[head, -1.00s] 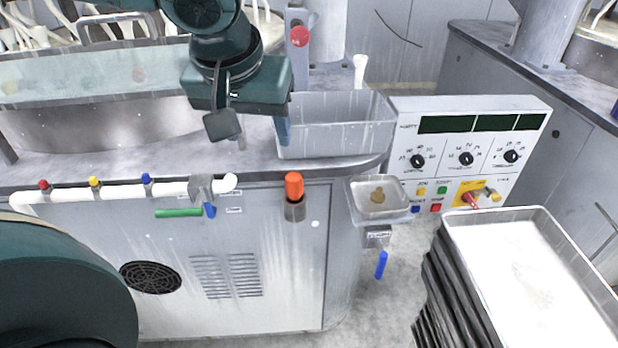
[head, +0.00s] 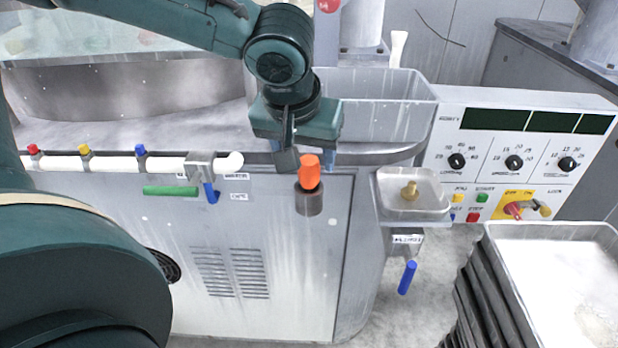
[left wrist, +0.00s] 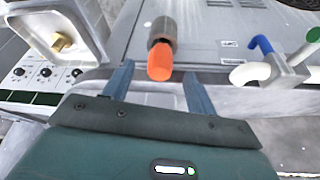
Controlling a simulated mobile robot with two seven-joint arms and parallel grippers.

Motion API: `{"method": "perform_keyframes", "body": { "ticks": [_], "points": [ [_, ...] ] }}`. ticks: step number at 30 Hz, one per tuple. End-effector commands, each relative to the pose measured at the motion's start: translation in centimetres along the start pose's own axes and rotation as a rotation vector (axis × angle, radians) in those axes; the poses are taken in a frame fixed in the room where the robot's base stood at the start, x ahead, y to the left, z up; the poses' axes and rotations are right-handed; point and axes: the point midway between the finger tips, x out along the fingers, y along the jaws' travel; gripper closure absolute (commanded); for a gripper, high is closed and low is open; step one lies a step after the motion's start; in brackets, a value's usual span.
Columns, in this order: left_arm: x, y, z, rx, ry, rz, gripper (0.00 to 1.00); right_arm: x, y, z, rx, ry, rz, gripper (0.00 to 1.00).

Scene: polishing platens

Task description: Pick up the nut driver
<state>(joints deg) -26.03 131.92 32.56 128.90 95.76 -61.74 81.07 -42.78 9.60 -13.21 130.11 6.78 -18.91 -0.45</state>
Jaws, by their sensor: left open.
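The nut driver (head: 309,172) shows as an orange handle standing upright in a grey cylindrical holder (head: 309,203) on the cabinet's front face. The holder hides its lower part. My left gripper (head: 308,160) is open and empty right at the top of the handle, pointing down. In the left wrist view the nut driver's orange end (left wrist: 160,62) lies between the two blue-grey fingers of the left gripper (left wrist: 158,84), with room on both sides. My right gripper is not in view.
A small tray (head: 425,205) with a brass piece, a blue handle (head: 407,277) and a control panel (head: 520,150) are to the right. A grey bin (head: 385,110) stands behind.

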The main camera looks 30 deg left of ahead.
Motion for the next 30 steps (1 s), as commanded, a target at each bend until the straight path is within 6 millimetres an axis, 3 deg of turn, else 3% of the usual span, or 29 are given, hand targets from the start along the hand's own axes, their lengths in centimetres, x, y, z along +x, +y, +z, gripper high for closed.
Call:
{"method": "perform_keyframes", "body": {
  "ticks": [10, 20, 30],
  "points": [
    [4.6, -0.2, -0.5, 0.0, -0.003, -0.001, 0.43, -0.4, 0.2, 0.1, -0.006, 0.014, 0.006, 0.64],
    [5.1, -0.2, -0.6, 0.0, -0.001, 0.0, 0.44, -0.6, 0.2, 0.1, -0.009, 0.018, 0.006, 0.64],
    [5.1, -0.2, -0.6, 0.0, -0.001, 0.0, 0.72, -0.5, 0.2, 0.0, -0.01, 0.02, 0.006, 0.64]
  ]
}}
